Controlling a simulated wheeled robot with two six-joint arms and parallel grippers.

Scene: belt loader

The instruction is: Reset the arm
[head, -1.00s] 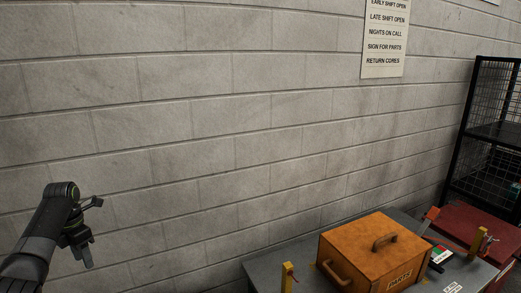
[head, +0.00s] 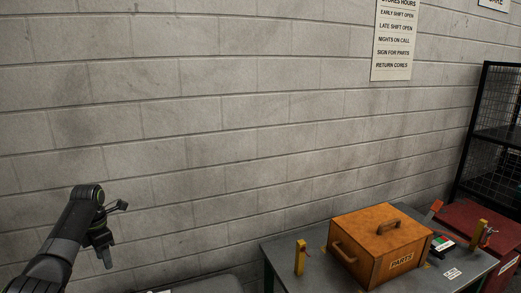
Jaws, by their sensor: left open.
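My left arm rises from the lower left corner of the head view. Its gripper (head: 115,235) is raised in front of the block wall, with its fingers apart and nothing between them. It is well to the left of the wooden box and touches nothing that I can see. My right gripper is not in view.
An orange wooden box marked PARTS (head: 380,240) sits on a grey table (head: 310,238) at lower right. A yellow post (head: 300,258) stands left of it. A red cabinet (head: 478,218) and black mesh rack (head: 497,135) are at far right. A sign (head: 393,42) hangs on the wall.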

